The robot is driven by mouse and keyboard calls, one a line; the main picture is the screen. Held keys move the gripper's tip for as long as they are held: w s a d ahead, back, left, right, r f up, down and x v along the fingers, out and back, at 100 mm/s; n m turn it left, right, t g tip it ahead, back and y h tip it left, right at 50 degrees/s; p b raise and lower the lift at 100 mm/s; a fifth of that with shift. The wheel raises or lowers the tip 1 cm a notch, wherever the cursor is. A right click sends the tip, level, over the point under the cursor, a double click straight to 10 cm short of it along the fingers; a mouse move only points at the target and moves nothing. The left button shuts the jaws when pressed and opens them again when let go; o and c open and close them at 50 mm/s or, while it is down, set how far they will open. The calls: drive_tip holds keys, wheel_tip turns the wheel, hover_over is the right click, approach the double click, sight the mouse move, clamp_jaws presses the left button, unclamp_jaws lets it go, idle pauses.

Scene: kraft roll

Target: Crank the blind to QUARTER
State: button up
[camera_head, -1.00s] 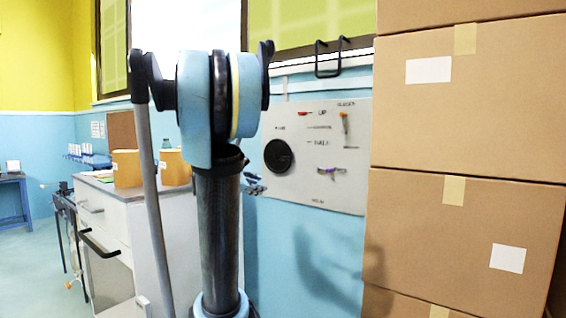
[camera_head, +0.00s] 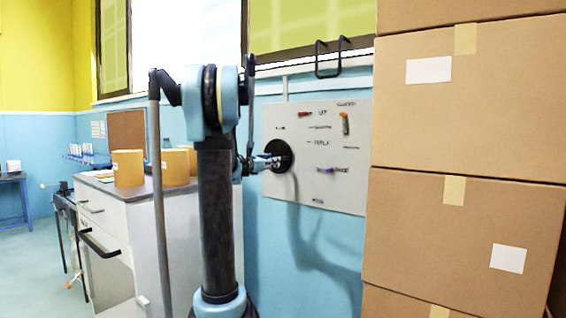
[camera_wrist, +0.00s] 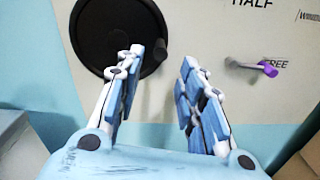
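The blind's crank is a black round disc (camera_head: 285,149) on a pale wall panel (camera_head: 340,188). In the wrist view the disc (camera_wrist: 105,35) fills the upper left, and a small dark knob (camera_wrist: 160,49) sticks out at its right edge. My gripper (camera_head: 270,162) is in front of the disc in the head view. In the wrist view my gripper (camera_wrist: 161,62) is open, with its fingers apart on either side of the knob; I cannot tell whether they touch it. The label HALF is readable; QUARTER is not. A yellow-green blind (camera_head: 305,22) hangs in the window above.
The panel also carries a red lever (camera_head: 305,114), an orange lever (camera_head: 345,123) and a purple-ended lever (camera_wrist: 267,68) by FREE. Stacked cardboard boxes (camera_head: 465,110) stand close on the right. A white cabinet (camera_head: 130,215) with brown containers stands left.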

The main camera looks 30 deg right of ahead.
sight(285, 158)
drive_tip(key=x, duration=1)
drive_tip(key=shift+w+d, duration=0.15)
drive_tip(key=shift+d, duration=0.15)
drive_tip(key=shift+c, duration=0.5)
clamp_jaws()
